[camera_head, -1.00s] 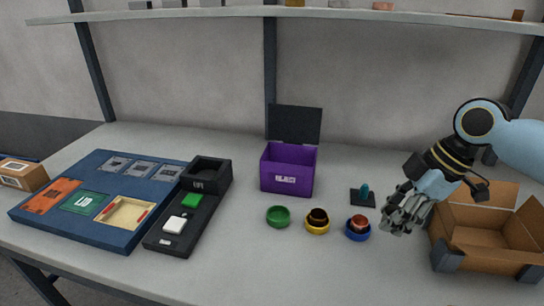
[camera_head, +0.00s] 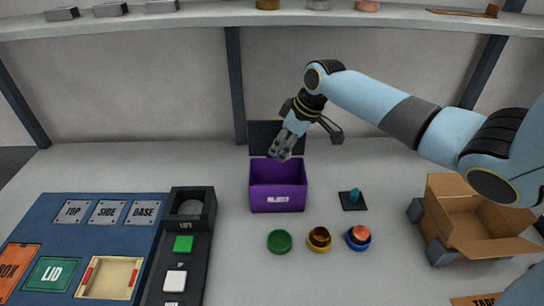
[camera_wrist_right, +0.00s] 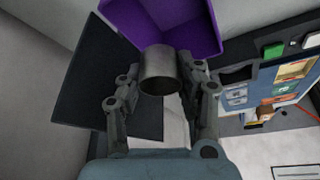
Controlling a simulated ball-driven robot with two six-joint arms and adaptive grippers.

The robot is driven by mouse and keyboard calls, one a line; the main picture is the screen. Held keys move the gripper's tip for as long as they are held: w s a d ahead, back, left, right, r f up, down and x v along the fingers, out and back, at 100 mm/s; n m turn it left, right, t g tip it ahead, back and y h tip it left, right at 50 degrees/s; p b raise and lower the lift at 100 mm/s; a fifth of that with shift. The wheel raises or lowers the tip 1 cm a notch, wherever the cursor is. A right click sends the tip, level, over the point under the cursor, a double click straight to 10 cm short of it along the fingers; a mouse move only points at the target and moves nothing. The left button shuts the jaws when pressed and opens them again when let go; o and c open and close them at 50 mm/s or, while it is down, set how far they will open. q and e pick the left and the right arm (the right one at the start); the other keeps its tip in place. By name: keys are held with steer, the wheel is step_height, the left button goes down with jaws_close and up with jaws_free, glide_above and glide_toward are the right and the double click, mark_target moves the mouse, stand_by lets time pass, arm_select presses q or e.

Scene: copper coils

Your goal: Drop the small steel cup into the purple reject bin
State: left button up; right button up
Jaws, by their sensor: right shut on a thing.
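The purple reject bin (camera_head: 278,197) stands open near the back of the table, its dark lid (camera_head: 262,137) raised behind it. My right gripper (camera_head: 281,154) is over the back part of the bin's opening in the head view. In the right wrist view my right gripper (camera_wrist_right: 158,82) is shut on the small steel cup (camera_wrist_right: 158,68), a grey cylinder between its fingers. The purple bin (camera_wrist_right: 197,30) shows just beyond the cup in that view. The cup cannot be made out clearly in the head view. My left gripper is not in view.
Green (camera_head: 279,241), yellow (camera_head: 319,245) and blue (camera_head: 357,244) rings stand in front of the bin; the latter two hold coloured pieces. A teal peg on a dark pad (camera_head: 352,201) is to the right. An open cardboard box (camera_head: 450,225) stands further right. A shelf (camera_head: 200,20) runs above.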

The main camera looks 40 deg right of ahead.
step_height(320, 180, down, 5)
steer(key=b, duration=0.4)
steer(key=o, duration=1.1)
steer(key=shift+c, duration=0.2)
steer(key=v, duration=1.2)
steer(key=shift+s, duration=0.15)
